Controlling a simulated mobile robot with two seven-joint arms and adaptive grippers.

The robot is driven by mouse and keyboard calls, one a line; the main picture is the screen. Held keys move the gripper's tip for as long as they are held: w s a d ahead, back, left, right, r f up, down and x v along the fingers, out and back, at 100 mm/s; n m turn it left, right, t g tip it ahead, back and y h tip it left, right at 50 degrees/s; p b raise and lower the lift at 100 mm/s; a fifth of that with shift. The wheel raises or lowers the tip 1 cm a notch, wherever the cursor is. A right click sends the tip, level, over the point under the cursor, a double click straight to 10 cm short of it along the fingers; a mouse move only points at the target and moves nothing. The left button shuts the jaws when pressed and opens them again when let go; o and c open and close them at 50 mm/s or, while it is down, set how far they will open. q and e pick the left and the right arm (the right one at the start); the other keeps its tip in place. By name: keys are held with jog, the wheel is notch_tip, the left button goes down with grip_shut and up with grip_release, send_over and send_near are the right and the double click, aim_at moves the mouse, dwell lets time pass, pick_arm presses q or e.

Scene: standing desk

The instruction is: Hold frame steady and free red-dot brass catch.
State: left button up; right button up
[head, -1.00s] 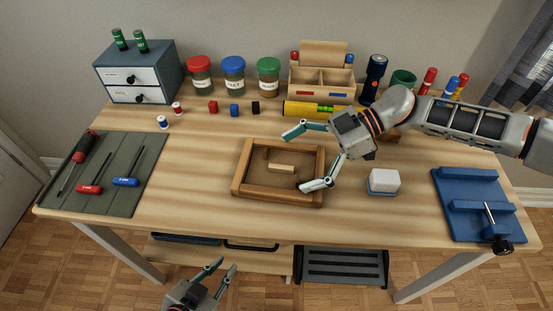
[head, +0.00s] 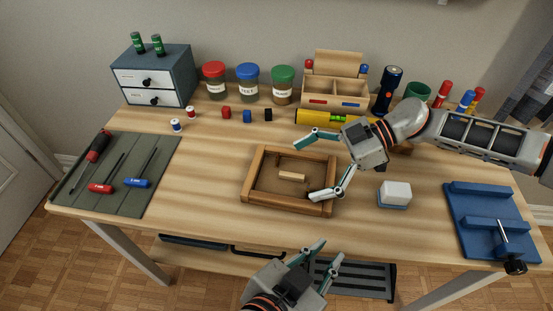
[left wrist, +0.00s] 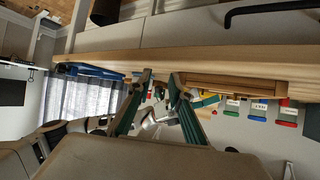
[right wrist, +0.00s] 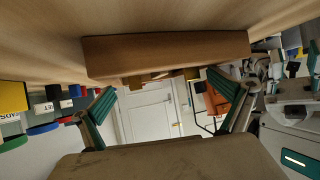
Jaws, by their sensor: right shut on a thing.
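The wooden frame (head: 285,206) lies on the middle of the desk, with a small pale wood block (head: 292,177) inside it. No red dot or brass catch can be made out. My right gripper (head: 314,168) is at the frame's right half, shut on the frame with its fingers wide apart. The frame (right wrist: 165,52) also shows between the fingers in the right wrist view. My left gripper (head: 326,254) is open and empty, in front of the desk's front edge and apart from the frame. It points up toward the desk edge in the left wrist view (left wrist: 160,82).
A white-and-blue block (head: 394,194) sits right of the frame, and a blue vise-like fixture (head: 480,235) further right. A green mat (head: 90,190) with screwdrivers is at left. Jars, a yellow level (head: 315,116) and an organizer (head: 335,95) line the back.

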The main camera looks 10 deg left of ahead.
aim_at(277, 161)
pick_arm(q)
jog(key=w+a+r+n+t+y, duration=0.1)
jog(key=w+a+n, duration=0.1)
jog(key=w+a, duration=0.1)
jog(key=w+a+r+n+t+y, duration=0.1)
jog(key=w+a+n+y, duration=0.1)
jog(key=w+a, duration=0.2)
jog(key=w+a+r+n+t+y, duration=0.1)
jog(key=w+a+r+y, duration=0.1)
jog(key=a, duration=0.3)
jog(key=shift+w+n+t, duration=0.3)
jog(key=shift+w+n, duration=0.1)
jog(key=shift+w, duration=0.25)
jog(key=shift+w+a, duration=0.25)
jog(key=shift+w, duration=0.05)
jog(key=x, duration=1.1)
jog(key=shift+w+f, duration=0.2)
grip_shut()
